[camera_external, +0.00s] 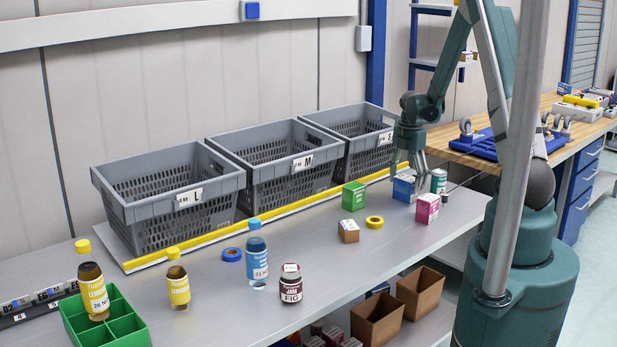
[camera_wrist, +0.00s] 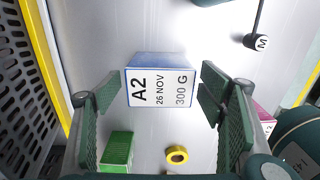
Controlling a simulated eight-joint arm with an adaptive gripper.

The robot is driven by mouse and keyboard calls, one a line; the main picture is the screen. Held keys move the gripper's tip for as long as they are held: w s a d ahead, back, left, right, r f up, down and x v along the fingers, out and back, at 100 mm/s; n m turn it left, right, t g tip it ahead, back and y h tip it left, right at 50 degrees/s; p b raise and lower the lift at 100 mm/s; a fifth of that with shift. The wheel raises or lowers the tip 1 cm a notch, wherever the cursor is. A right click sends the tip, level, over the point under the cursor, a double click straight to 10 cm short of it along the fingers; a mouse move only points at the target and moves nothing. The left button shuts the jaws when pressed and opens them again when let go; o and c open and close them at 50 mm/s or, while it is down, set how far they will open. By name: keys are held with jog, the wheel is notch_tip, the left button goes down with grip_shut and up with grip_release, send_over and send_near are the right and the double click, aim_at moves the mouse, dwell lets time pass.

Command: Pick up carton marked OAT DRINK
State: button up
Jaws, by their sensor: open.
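A blue carton (camera_external: 404,188) with a white label stands on the grey bench below my gripper (camera_external: 408,168). In the wrist view the blue carton (camera_wrist: 160,88) shows its top face, with a label reading A2, 26 NOV, 300 G. The words OAT DRINK are not readable in either view. My gripper (camera_wrist: 158,98) is open, with one finger to each side of the carton and space between the fingers and it. A green carton (camera_external: 353,196) and a pink carton (camera_external: 427,208) stand nearby; I cannot read their names.
A yellow tape roll (camera_external: 374,222) and a small brown box (camera_external: 348,231) lie in front. A green-and-white container (camera_external: 438,181) stands close on the right. Grey crates marked L (camera_external: 170,212), M (camera_external: 290,175) and S (camera_external: 372,150) line the back behind a yellow strip.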

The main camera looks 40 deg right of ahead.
jog(key=c, duration=1.1)
jog(key=shift+r, duration=0.2)
jog(key=shift+r, duration=4.8)
